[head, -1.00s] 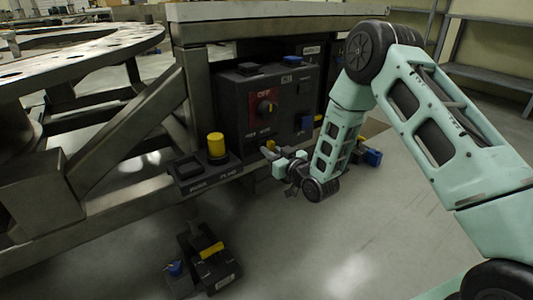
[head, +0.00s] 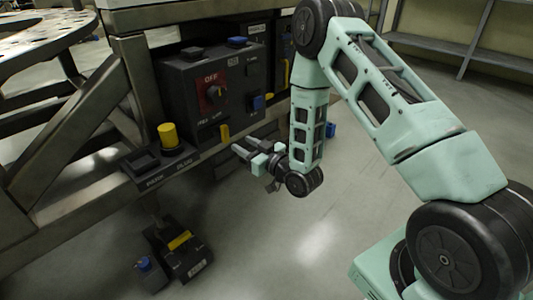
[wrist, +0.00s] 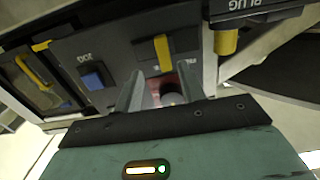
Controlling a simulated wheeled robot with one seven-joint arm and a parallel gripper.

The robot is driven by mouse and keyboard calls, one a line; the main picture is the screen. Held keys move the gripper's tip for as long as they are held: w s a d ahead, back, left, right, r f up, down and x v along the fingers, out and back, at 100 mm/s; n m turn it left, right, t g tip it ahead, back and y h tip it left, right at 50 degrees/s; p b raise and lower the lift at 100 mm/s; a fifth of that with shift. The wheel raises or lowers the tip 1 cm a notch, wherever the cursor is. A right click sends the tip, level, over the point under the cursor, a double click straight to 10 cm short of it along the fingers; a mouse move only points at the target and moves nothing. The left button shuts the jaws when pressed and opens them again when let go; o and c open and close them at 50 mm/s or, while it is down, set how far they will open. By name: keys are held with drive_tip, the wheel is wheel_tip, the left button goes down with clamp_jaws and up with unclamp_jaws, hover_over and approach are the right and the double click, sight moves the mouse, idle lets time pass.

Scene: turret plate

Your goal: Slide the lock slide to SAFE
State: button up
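A yellow upright tab (head: 224,132) stands at the lower front edge of the dark control box (head: 180,90). I take it for the lock slide, but no SAFE mark is legible. The wrist view shows the yellow tab (wrist: 162,52) just beyond my fingers, over a dark plate. My gripper (head: 246,149) is low in front of the box, slightly right of and below the tab. In the wrist view my gripper (wrist: 161,92) has its fingers apart with no part clearly held. A red panel with a dark knob (wrist: 172,98) shows between them.
The red OFF rotary switch (head: 212,92) and a blue button (head: 257,102) are on the box face. A yellow plug (head: 168,135) stands to the left. A pedal unit (head: 180,250) is on the floor. Open floor lies in front and to the right.

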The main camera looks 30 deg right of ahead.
drive_tip(key=p+v, duration=0.1)
drive_tip(key=v, duration=0.7)
drive_tip(key=shift+s, duration=0.3)
drive_tip(key=shift+d, duration=0.1)
drive_tip(key=s+a+r+n+g, duration=0.2)
drive_tip(key=a+r+g, duration=0.1)
drive_tip(key=a+g, duration=0.3)
drive_tip(key=s+a+r+n+g, duration=0.15)
drive_tip(key=a+g, duration=0.25)
drive_tip(key=a, duration=0.4)
drive_tip(key=s+a+r+g+h, duration=0.15)
drive_tip(key=s+r+g, duration=0.3)
drive_tip(key=s, duration=0.65)
drive_tip(key=s+a+r+g+h, duration=0.1)
drive_tip(key=s+r+g+h, duration=0.3)
drive_tip(key=s, duration=0.8)
wheel_tip(320, 180, up, 35)
drive_tip(key=t+p, duration=0.1)
drive_tip(key=p, duration=3.3)
drive_tip(key=shift+s+d, duration=0.2)
drive_tip(key=shift+s, duration=0.1)
